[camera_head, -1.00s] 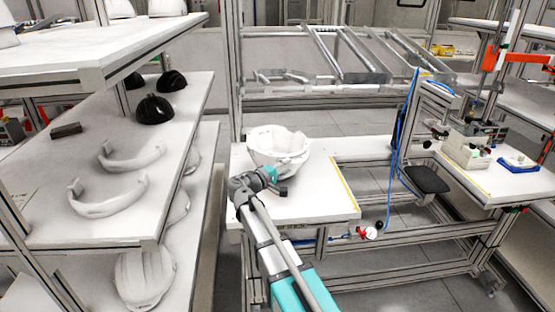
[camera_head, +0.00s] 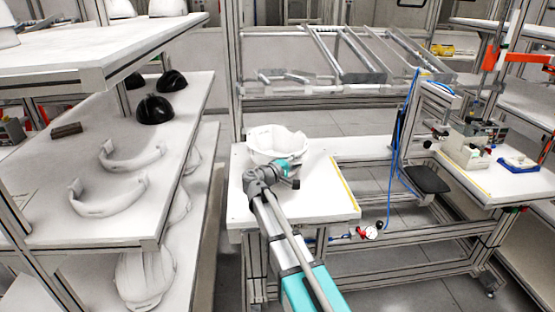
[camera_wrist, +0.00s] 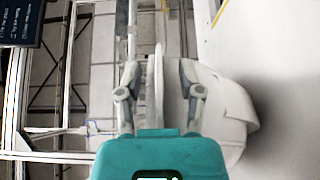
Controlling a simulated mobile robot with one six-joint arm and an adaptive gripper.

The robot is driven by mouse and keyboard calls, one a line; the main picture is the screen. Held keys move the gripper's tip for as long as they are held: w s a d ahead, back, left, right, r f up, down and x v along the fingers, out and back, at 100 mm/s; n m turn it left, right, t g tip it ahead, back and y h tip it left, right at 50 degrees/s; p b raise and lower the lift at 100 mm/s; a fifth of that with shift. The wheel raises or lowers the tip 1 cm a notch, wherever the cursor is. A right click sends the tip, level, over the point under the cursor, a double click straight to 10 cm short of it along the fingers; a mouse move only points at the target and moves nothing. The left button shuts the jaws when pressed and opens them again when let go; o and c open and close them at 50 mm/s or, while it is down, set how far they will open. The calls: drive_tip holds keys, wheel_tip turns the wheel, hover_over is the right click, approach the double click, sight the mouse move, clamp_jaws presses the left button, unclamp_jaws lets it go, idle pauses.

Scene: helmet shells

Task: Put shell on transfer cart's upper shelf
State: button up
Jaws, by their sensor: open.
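The white helmet shell (camera_head: 268,142) sits at the back of the white bench top, with its open hollow facing up. My gripper (camera_head: 292,168) is at its near side and covers part of it. In the wrist view my gripper (camera_wrist: 160,80) is open, with one finger on each side of a thin white upright edge, apparently the shell's rim. The shell's curved body (camera_wrist: 228,112) lies right of the fingers. Whether a finger touches the rim is unclear. A rack at left has an upper shelf (camera_head: 110,48) bearing white shells; I cannot tell if it is the transfer cart.
The bench top (camera_head: 325,200) is clear in front of and right of the shell. The rack's lower shelf (camera_head: 120,210) holds black shells (camera_head: 155,108) and white curved parts (camera_head: 110,195). A blue hose (camera_head: 393,150) hangs right of the bench, beside a fixture station (camera_head: 470,145).

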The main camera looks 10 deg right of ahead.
clamp_jaws()
idle(0.3)
drive_tip(key=shift+r, duration=0.15)
idle(0.4)
wheel_tip(320, 180, up, 3)
drive_tip(key=p, duration=0.3)
drive_tip(key=s+a+r+p, duration=0.4)
drive_tip(key=s+r+p, duration=0.5)
drive_tip(key=s, duration=0.4)
drive_tip(key=shift+s+r+p, duration=0.2)
drive_tip(key=shift+r+p, duration=0.15)
drive_tip(key=shift+p, duration=0.15)
